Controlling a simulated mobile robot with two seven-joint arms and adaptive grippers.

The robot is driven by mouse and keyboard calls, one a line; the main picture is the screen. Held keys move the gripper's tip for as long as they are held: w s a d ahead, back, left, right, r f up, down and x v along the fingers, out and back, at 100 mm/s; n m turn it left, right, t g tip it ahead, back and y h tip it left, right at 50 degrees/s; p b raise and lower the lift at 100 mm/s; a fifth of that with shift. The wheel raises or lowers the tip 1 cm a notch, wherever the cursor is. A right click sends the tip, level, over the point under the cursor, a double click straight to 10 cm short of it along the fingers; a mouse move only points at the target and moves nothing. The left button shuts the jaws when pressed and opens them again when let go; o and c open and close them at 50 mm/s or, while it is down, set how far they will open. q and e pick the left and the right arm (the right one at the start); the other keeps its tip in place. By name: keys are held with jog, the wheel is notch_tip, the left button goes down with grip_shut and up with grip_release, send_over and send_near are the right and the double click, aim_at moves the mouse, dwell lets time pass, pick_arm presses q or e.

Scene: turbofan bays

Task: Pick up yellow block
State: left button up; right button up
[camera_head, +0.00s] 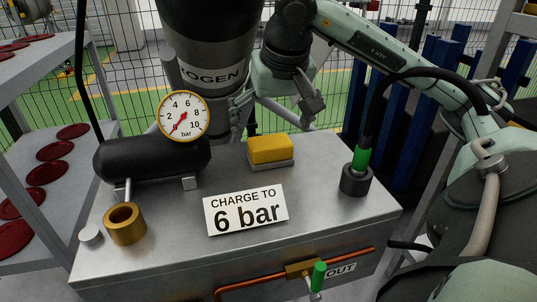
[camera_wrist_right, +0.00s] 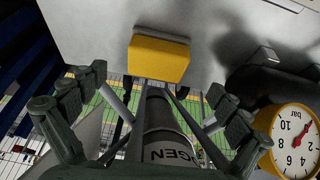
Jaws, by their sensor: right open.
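The yellow block (camera_head: 270,149) sits on a small grey base on the metal bench top (camera_head: 330,190), toward its back edge. In the right wrist view the yellow block (camera_wrist_right: 160,58) shows ahead, between the lines of the fingers and apart from them. My right gripper (camera_head: 275,110) hangs just behind and above the block, with its fingers spread; in its wrist view (camera_wrist_right: 155,92) the fingers are wide apart with nothing between them. My left gripper is not in view.
A pressure gauge (camera_head: 183,116) on a black cylinder (camera_head: 150,157) stands left of the block. A "6 bar" sign (camera_head: 246,211) lies in front. A green-sleeved hose end (camera_head: 361,159) stands in a black socket (camera_head: 355,181) at right. A brass ring (camera_head: 125,224) is front left.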

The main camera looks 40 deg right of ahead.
aim_at(271, 142)
jog(key=shift+x, duration=0.8)
jog(key=x, duration=0.4)
jog(key=shift+d+f+b, duration=0.1)
jog(key=shift+d+b, duration=0.2)
jog(key=shift+b, duration=0.1)
jog(key=shift+w+d+f, duration=0.1)
jog(key=shift+w+f, duration=0.15)
jog(key=shift+f, duration=0.2)
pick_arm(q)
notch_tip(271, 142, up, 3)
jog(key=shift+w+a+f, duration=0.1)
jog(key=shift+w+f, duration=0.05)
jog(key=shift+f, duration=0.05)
pick_arm(e)
jog(key=shift+c, duration=0.6)
jog(key=c, duration=1.2)
